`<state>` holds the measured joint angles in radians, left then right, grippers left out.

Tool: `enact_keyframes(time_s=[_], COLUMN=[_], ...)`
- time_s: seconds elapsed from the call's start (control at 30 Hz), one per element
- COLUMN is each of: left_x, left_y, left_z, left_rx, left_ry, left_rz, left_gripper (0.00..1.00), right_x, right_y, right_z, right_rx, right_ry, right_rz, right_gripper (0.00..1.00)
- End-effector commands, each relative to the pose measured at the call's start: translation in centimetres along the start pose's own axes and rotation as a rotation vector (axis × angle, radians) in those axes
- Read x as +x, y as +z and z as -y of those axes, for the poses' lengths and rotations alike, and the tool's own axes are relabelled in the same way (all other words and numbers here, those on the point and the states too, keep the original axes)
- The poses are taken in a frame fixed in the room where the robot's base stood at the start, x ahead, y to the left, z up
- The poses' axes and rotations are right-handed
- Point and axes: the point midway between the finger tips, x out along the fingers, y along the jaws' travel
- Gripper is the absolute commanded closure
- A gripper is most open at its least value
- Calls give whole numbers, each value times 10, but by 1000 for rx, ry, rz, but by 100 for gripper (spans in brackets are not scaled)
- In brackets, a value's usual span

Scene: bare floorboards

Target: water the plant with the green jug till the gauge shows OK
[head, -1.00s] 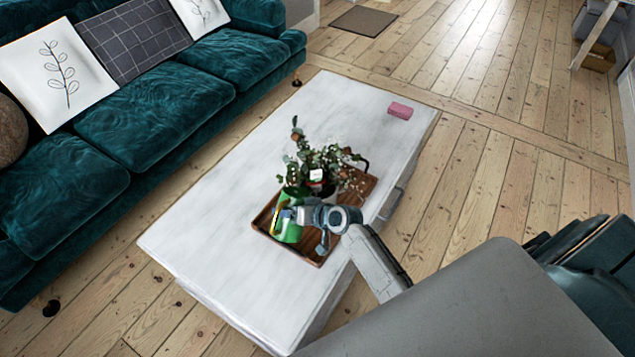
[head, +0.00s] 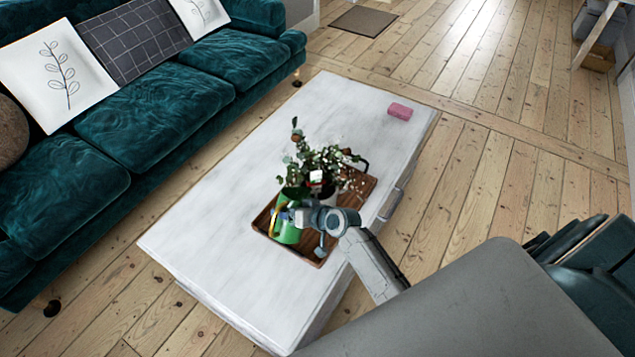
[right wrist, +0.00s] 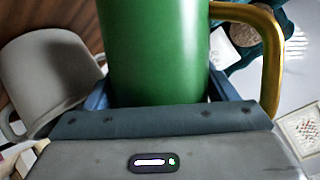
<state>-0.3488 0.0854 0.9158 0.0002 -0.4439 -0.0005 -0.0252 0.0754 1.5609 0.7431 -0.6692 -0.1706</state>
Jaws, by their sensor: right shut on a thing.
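The green jug (head: 288,234) is at the left part of the wooden tray, partly covered by my right gripper (head: 297,216). In the right wrist view the jug (right wrist: 155,50) fills the middle between my fingers, with its yellow handle (right wrist: 272,60) at the right. My right gripper is shut on the jug. The jug's spout and its water are hidden. The leafy plant (head: 325,160) stands just behind the jug in a pale pot. A small white and red marker (head: 316,177), perhaps the gauge, shows among the leaves, too small to read. My left gripper is out of view.
The wooden tray (head: 262,222) lies on a white table (head: 215,235). A pink block (head: 400,111) sits at the table's far end. In the right wrist view a grey cup-like vessel (right wrist: 45,80) is close at the left. A teal sofa (head: 150,110) runs along the left.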

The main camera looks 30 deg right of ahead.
Motion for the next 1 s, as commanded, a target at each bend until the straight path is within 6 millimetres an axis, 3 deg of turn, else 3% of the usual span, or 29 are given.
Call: enact_keyframes(time_s=[0.17,0.33,0.5,0.7,1.0], left_x=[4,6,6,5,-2], left_y=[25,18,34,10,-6], left_z=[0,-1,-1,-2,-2], left_rx=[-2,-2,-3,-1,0], left_ry=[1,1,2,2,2], left_rz=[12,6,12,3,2], left_gripper=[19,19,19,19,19], right_x=[-6,-6,-15,-13,-13], right_y=[-2,10,6,11,13], right_z=[13,22,39,38,41], right_rx=[-66,-208,-350,-434,-494], right_ry=[27,87,146,180,205], right_rz=[-32,-97,-161,-198,-224], right_gripper=[61,61,61,61,61])
